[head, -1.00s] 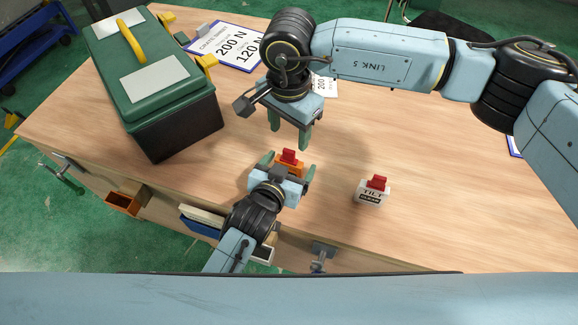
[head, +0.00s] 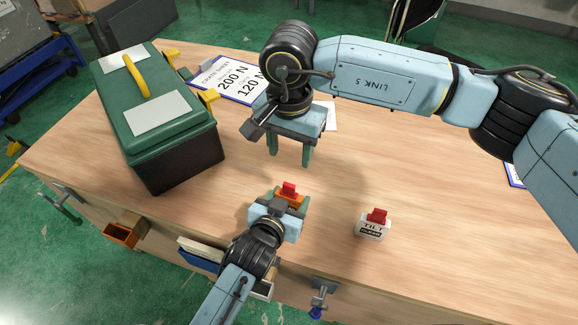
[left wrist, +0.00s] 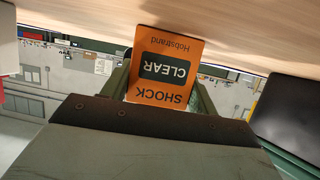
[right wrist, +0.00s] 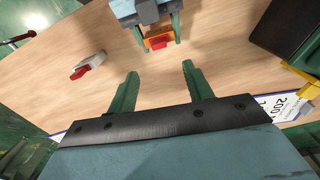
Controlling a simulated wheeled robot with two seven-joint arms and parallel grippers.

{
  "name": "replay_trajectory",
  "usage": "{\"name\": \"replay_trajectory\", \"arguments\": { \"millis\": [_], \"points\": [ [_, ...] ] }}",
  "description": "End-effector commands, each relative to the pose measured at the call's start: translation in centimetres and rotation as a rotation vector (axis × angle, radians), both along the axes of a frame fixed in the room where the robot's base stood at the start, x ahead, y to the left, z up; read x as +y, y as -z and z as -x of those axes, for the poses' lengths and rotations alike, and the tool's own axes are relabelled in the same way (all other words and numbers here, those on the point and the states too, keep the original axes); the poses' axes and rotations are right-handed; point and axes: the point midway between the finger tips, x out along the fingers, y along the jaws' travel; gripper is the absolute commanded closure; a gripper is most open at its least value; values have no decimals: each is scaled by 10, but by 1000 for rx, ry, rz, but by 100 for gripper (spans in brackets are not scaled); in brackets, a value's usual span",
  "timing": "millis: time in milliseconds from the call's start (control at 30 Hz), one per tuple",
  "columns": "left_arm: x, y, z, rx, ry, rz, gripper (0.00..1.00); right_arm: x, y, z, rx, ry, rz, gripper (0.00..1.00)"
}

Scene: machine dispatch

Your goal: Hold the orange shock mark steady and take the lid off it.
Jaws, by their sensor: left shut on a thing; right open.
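My left gripper (head: 289,205) is shut on the orange mark, one finger on each side. My right gripper (head: 289,150) is open and empty above the table, just behind the mark. In the right wrist view the right fingers (right wrist: 158,85) are apart, and the mark with its red lid (right wrist: 158,43) shows ahead of them.
A white tilt mark (head: 371,229) with a red lid stands to the right. A dark green case (head: 180,150) with a yellow handle stands at the left. A printed sign (head: 232,80) lies at the back.

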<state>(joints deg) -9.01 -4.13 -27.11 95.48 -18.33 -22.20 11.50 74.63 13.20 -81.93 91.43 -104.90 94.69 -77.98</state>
Motion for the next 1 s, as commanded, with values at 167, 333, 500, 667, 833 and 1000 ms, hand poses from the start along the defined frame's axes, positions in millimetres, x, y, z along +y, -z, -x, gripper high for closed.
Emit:
{"name": "replay_trajectory", "arguments": {
  "millis": [167, 333, 500, 667, 833, 1000],
  "points": [
    [0, 0, 0, 0, 0, 0, 82, -1, -1, 0, 2, -62, 0, 49],
    [0, 0, 0, 0, 0, 0, 82, -1, 25, 0, 4, -59, 1, 49],
    [0, 0, 0, 0, 0, 0, 82, -1, 59, 0, 4, -58, 0, 49],
    [0, 0, 0, 0, 0, 0, 82, -1, 87, 0, 4, -59, 1, 49],
    [0, 0, 0, 1, 0, 0, 82, 0, 105, 0, 2, -59, 0, 49],
    [0, 0, 0, 1, 0, 0, 82, -1, 112, -1, 0, -59, 0, 49]
  ]
}}
